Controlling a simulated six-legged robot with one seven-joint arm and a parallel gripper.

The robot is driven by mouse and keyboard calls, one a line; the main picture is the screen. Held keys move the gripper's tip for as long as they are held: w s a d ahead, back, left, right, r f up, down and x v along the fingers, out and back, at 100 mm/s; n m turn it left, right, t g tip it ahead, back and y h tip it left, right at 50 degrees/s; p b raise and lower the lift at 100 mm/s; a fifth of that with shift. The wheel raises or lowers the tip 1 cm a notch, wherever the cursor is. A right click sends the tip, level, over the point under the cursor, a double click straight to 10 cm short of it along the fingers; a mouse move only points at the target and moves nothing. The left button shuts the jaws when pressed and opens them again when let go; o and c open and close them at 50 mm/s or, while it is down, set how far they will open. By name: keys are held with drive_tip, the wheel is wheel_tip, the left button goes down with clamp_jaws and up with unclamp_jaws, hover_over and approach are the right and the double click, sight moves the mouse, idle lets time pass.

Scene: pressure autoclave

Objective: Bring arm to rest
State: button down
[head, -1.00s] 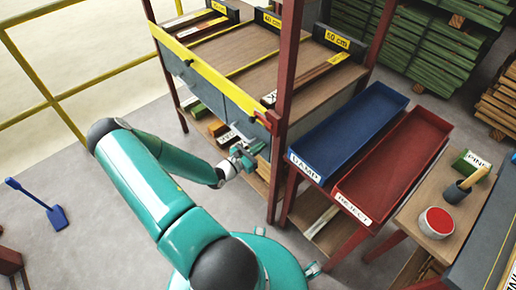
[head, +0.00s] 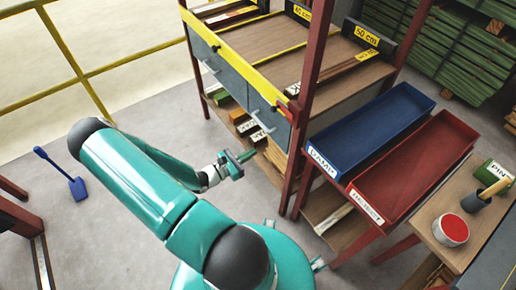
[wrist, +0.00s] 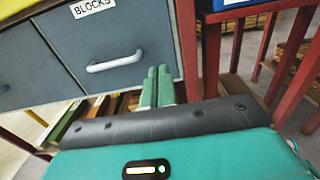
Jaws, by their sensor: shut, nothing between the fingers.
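My teal arm reaches from the body at the bottom of the head view up and then right. My gripper (head: 238,164) is in free air in front of the shelf rack, left of the red posts, with nothing held. In the wrist view my gripper (wrist: 158,82) shows its two green fingers side by side and together. They point toward the space below the grey drawer (wrist: 110,50) labelled BLOCKS, which has a pale handle and looks shut.
The rack (head: 292,150) stands close beyond my gripper, with blocks (head: 243,122) on its lower shelf. A blue tray (head: 372,130) and a red tray (head: 415,165) stand to the right. A blue shovel (head: 75,185) lies on the open floor at left.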

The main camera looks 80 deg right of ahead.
drive_tip(key=shift+w+a, duration=0.15)
drive_tip(key=shift+a, duration=0.05)
drive_tip(key=w+a+r+m+t+y, duration=0.7)
drive_tip(key=w+a+r+m+y, duration=0.15)
drive_tip(key=w+a+r, duration=1.05)
drive_tip(key=s+a+r+m+t+y, duration=0.1)
drive_tip(key=a+r+t+y, duration=0.4)
drive_tip(key=a+r, duration=1.5)
drive_tip(key=s+a+t, duration=0.1)
drive_tip(key=a+t, duration=0.1)
drive_tip(key=t, duration=0.3)
drive_tip(key=shift+a, duration=0.2)
drive_tip(key=shift+a, duration=0.15)
